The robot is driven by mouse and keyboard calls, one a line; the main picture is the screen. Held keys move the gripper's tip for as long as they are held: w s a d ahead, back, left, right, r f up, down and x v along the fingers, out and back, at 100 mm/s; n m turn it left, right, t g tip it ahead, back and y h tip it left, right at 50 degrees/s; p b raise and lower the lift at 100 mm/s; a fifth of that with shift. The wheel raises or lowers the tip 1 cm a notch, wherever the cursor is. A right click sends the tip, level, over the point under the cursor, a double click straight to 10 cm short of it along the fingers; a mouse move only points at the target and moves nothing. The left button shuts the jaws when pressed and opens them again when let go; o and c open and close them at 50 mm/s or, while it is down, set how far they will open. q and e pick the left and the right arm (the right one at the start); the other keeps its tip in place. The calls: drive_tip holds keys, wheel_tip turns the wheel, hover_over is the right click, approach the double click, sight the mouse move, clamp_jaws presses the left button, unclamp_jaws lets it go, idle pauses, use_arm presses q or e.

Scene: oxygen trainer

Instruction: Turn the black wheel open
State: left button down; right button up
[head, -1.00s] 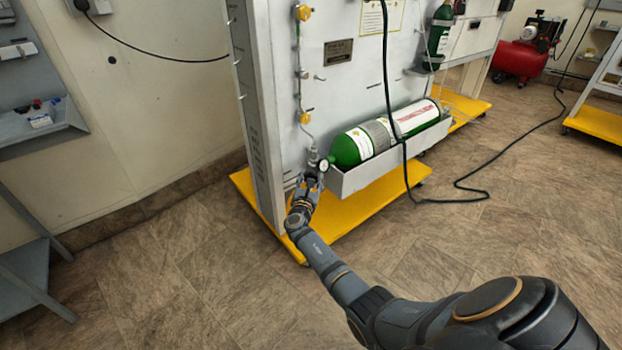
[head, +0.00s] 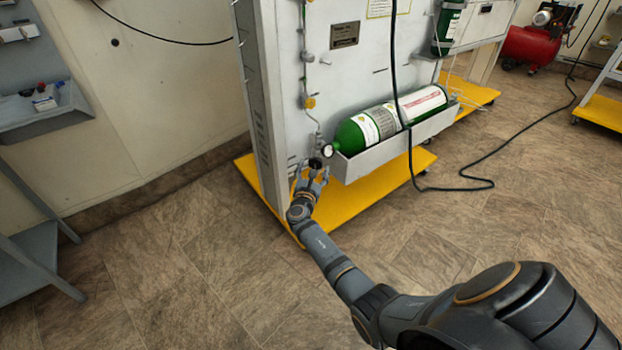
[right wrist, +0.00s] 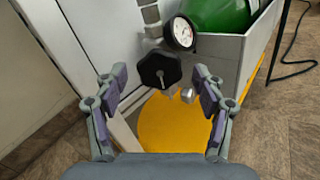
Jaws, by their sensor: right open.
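The black wheel (right wrist: 159,69) shows in the right wrist view as a dark, many-sided knob, just below and left of a round white gauge (right wrist: 180,33). In the head view the wheel (head: 315,163) is a small dark spot beside the valve end of the green cylinder (head: 385,122). My right gripper (right wrist: 157,82) is open, with one finger on each side of the wheel in the picture. It does not grip the wheel. In the head view my right gripper (head: 310,180) is just below the wheel. My left gripper is not in view.
The cylinder lies in a grey tray (head: 395,148) on a white panel (head: 350,75) with a yellow base (head: 385,192). A black hose (head: 408,165) hangs in front of the cylinder. A grey shelf (head: 50,118) is at the left. The floor is open.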

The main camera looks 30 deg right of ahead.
drive_tip(key=v, duration=0.9)
drive_tip(key=shift+s+a, duration=0.2)
drive_tip(key=shift+s, duration=0.1)
